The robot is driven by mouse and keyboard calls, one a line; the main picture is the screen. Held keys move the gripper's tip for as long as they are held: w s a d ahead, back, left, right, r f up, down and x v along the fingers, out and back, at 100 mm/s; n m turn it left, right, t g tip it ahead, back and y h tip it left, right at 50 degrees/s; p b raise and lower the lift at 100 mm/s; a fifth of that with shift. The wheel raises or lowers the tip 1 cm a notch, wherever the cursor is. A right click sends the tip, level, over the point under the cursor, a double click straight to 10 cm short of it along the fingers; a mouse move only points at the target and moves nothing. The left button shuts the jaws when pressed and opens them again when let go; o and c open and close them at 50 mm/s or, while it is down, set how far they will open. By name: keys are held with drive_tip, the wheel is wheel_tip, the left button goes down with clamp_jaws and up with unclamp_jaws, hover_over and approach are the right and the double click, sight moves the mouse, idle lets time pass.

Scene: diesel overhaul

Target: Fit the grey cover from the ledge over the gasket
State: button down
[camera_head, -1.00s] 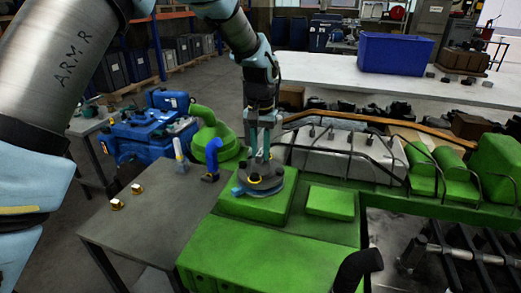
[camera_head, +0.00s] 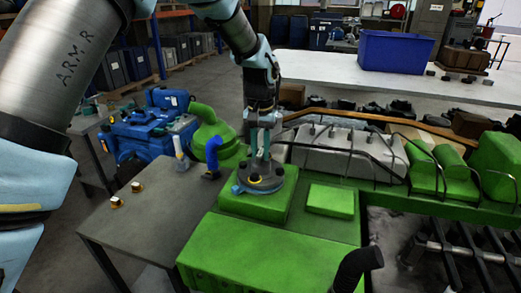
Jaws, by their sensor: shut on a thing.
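The grey cover (camera_head: 262,179) is a round disc with dark knobs or bolts on its top and a small blue part at its left edge. It sits on or just above a raised green block (camera_head: 252,207) of the engine. My gripper (camera_head: 260,156) points straight down and is shut on the middle of the cover. The gasket cannot be made out; the cover hides the block's top there. I cannot tell whether the cover touches the surface below it.
A dark grey table (camera_head: 150,215) at the left bears two small brass-coloured fittings. A blue pipe elbow (camera_head: 212,158) and a green rounded housing (camera_head: 208,130) stand close left of my gripper. A lower green block (camera_head: 330,200) lies to the right, and thin dark pipes run behind.

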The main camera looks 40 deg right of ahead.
drive_tip(key=shift+f, duration=0.4)
idle(0.6)
drive_tip(key=c, duration=0.7)
unclamp_jaws()
drive_tip(key=shift+o, duration=0.5)
drive_tip(key=shift+f, duration=0.1)
